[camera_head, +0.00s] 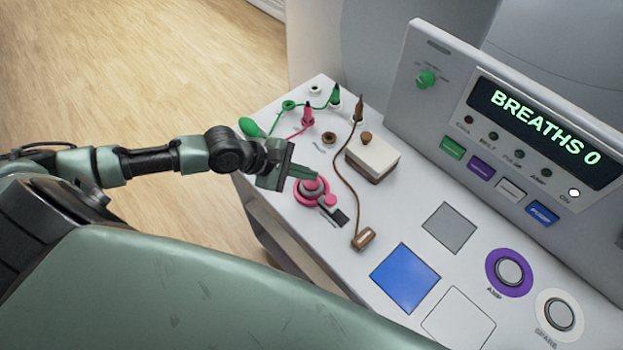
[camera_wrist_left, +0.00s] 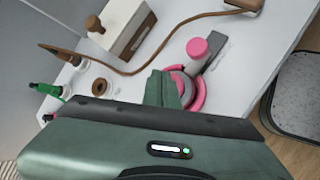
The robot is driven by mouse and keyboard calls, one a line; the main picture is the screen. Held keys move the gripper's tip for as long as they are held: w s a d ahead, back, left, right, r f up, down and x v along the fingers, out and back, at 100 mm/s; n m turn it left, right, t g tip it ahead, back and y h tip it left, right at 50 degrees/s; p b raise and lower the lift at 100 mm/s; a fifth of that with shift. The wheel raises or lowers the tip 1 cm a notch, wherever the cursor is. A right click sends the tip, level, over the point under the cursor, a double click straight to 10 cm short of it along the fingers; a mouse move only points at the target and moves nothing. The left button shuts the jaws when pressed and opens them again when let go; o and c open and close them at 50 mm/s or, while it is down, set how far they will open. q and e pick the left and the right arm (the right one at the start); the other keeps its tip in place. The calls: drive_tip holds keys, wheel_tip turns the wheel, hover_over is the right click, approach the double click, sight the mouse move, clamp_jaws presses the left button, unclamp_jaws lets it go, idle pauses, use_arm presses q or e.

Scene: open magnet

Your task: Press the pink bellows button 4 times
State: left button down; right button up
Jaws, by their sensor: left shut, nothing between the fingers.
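The pink bellows button (camera_head: 311,195) sits on the white console top in the head view, with a pink ring around it. My left gripper (camera_head: 313,175) is shut and empty, its fingertips over the far side of the button and partly hiding it. In the left wrist view, the shut fingertips (camera_wrist_left: 163,78) overlap the pink ring (camera_wrist_left: 200,95), and a pink knob (camera_wrist_left: 197,48) stands just beyond them. I cannot tell whether the fingers touch the button. The display (camera_head: 545,128) reads "BREATHS 0". My right gripper is not in view.
A white box with a brown knob (camera_head: 373,158) and a brown cable (camera_head: 345,190) lie close by. Green and pink plugs (camera_head: 308,117) stand behind. Blue (camera_head: 404,278) and grey (camera_head: 449,228) pads and a purple-ringed AMP button (camera_head: 508,270) lie to the right.

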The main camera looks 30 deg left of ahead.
sight(307, 183)
use_arm(q)
drive_tip(key=shift+f, duration=0.8)
idle(0.7)
idle(0.3)
drive_tip(key=shift+r+p, duration=1)
drive_tip(key=shift+p, duration=0.35)
wheel_tip(307, 183, up, 5)
drive_tip(key=p, duration=0.6)
drive_tip(key=shift+r, duration=0.15)
idle(0.8)
drive_tip(key=shift+w+a, duration=0.1)
drive_tip(key=shift+a, duration=0.05)
idle(0.8)
